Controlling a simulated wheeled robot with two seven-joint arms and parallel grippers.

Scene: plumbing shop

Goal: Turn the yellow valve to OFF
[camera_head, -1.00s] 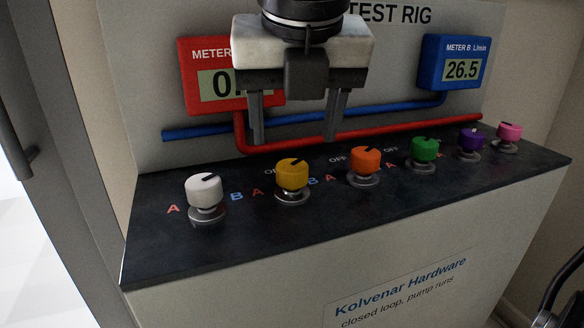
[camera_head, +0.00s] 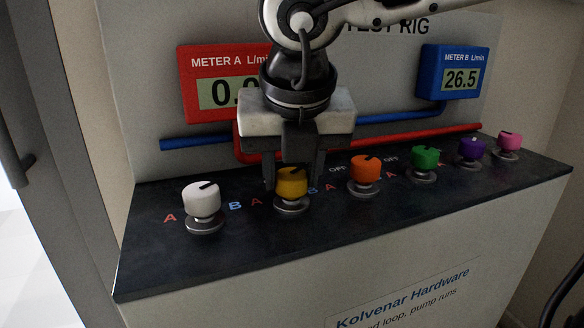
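The yellow valve (camera_head: 291,188) stands second from the left in the row of knobs on the dark panel top. My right gripper (camera_head: 293,184) points down over it, one finger on each side of the knob. The fingers are apart; I cannot tell whether they touch the knob. The gripper body hides the knob's top, its pointer mark and the OFF label behind it. Red A and blue B letters flank the valve's base. My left gripper is not in view.
A white knob (camera_head: 202,200) is left of the yellow one. Orange (camera_head: 364,174), green (camera_head: 425,160), purple (camera_head: 471,150) and pink (camera_head: 508,143) knobs stand to the right. Red meter A (camera_head: 205,62) is partly covered by my arm; blue meter B (camera_head: 458,72) reads 26.5. Pipes cross the back wall.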

